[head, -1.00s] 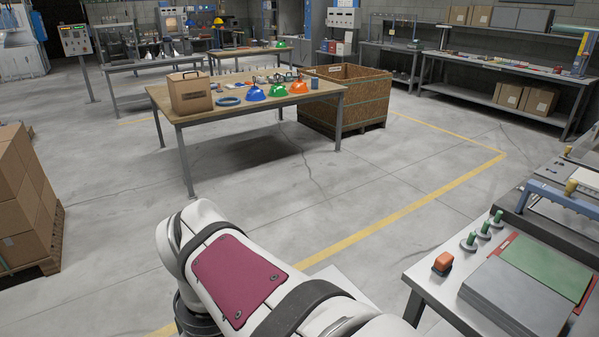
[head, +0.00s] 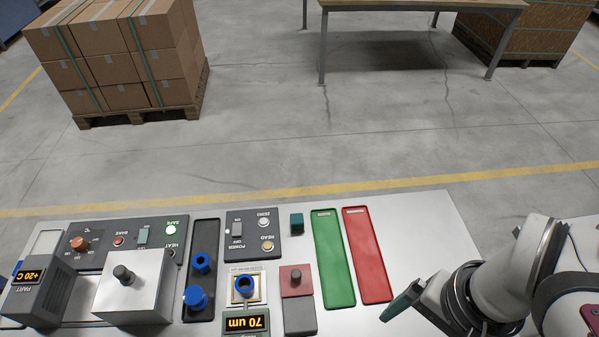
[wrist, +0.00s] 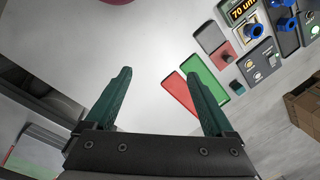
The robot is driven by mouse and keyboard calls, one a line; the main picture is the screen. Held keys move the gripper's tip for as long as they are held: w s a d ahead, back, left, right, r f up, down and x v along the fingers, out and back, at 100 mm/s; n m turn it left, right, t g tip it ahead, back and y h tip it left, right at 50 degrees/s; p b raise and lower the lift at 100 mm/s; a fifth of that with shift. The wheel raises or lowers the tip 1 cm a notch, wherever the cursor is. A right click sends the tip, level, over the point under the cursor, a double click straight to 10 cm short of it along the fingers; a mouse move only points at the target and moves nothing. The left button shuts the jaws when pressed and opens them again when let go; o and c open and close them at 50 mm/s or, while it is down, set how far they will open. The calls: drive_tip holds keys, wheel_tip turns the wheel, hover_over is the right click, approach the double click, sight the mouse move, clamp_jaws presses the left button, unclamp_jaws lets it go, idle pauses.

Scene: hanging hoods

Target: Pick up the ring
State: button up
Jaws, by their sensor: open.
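Several blue ring-like parts show in the head view. One blue ring (head: 246,286) sits on the gauge with the "70 um" display (head: 247,323). Two more blue pieces, an upper one (head: 202,263) and a lower one (head: 195,298), are in a dark narrow tray (head: 206,232). I cannot tell which one the task means. My gripper (head: 403,300) is at the right part of the bench, well right of the blue parts. In the wrist view its two green fingers (wrist: 158,77) are apart with nothing between them. The gauge ring (wrist: 255,31) shows there at upper right.
A green tray (head: 333,258) and a red tray (head: 368,255) lie between my gripper and the gauge. A grey block with a black knob (head: 132,285) and a heater panel (head: 130,240) stand at left.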

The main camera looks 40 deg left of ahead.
drive_tip(key=w+a+n, duration=0.3)
drive_tip(key=a+n, duration=0.2)
drive_tip(key=a, duration=0.3)
drive_tip(key=n+h, duration=0.1)
drive_tip(key=n, duration=0.9)
hover_over(246, 288)
wheel_tip(246, 288, down, 6)
drive_tip(key=shift+t, duration=0.3)
wheel_tip(246, 288, down, 16)
drive_tip(key=shift+r, duration=0.1)
clamp_jaws()
